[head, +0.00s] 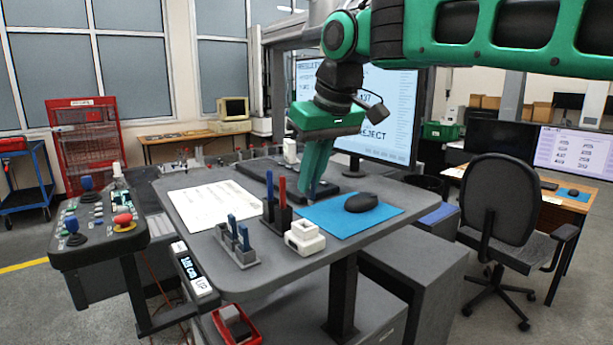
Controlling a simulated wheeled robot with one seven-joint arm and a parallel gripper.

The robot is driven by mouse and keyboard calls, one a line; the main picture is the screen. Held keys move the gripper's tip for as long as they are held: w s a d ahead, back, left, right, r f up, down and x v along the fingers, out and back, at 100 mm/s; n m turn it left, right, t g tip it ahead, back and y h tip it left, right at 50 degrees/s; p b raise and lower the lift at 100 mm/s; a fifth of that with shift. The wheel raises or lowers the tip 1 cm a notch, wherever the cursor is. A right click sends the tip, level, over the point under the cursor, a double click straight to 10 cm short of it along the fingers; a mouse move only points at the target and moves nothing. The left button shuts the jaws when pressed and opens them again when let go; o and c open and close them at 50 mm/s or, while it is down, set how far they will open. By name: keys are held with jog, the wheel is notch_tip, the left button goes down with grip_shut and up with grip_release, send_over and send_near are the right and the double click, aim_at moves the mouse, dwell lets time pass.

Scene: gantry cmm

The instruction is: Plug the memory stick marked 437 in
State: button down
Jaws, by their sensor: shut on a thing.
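My gripper (313,187) points down over the back part of the grey desk, near the left edge of the blue mat. Its green fingers are shut on a small dark blue thing (312,190), which looks like a memory stick. No marking on it is readable. Several blue sticks (244,238) stand upright in a grey holder (238,258) at the front of the desk. I cannot read their markings. A large monitor (394,108) behind my gripper shows text with 437 and REJECT, partly hidden by my arm. No socket can be made out clearly.
A black mouse (361,203) lies on the blue mat (330,218). A white block-shaped device (304,238) and a dark pen holder (277,216) stand in front of my gripper. A white paper (215,202) lies left. A control panel (97,221) stands beyond the desk's left edge.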

jog(key=shift+s+a+f, duration=0.1)
jog(key=shift+a+f, duration=0.25)
jog(key=shift+f, duration=0.5)
jog(key=shift+a+f, duration=0.3)
jog(key=shift+f, duration=0.5)
jog(key=shift+s+d, duration=0.1)
jog(key=shift+s, duration=0.15)
jog(key=shift+f, duration=1.4)
dwell(0.4)
jog(key=c, duration=1.8)
grip_release()
